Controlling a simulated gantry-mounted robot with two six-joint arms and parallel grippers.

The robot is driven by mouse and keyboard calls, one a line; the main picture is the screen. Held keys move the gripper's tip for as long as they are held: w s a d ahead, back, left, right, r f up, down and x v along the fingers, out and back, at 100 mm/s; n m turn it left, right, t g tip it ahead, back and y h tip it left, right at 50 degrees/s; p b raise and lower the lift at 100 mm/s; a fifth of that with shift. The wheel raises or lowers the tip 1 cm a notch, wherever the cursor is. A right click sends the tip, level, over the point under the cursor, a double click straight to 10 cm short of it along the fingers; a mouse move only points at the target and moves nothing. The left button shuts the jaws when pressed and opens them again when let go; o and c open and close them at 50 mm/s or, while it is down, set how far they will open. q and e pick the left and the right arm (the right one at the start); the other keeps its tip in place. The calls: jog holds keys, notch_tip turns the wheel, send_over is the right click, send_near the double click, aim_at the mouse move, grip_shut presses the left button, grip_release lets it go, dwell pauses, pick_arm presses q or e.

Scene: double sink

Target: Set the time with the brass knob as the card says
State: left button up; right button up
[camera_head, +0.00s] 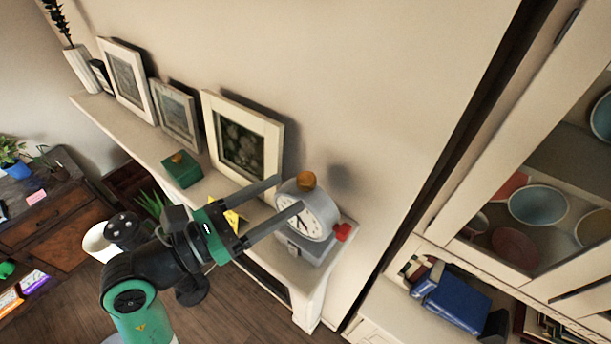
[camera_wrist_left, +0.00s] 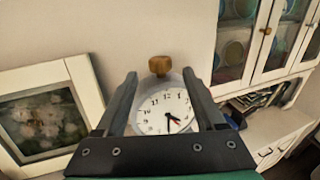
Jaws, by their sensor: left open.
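A grey clock with a white face (camera_head: 313,220) stands at the right end of the mantel shelf. The brass knob (camera_head: 306,181) is on its top, and a red knob (camera_head: 342,232) is on its right side. My right gripper is not in view.
Framed pictures (camera_head: 243,140) lean against the wall behind the shelf, left of the clock. A green box (camera_head: 181,169) with a brass-coloured top piece sits on the shelf. A cabinet with bowls (camera_head: 538,204) and books (camera_head: 455,297) stands at the right.

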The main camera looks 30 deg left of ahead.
aim_at(298, 186)
pick_arm(q)
jog(key=x, duration=0.6)
jog(key=shift+p, duration=0.3)
grip_shut()
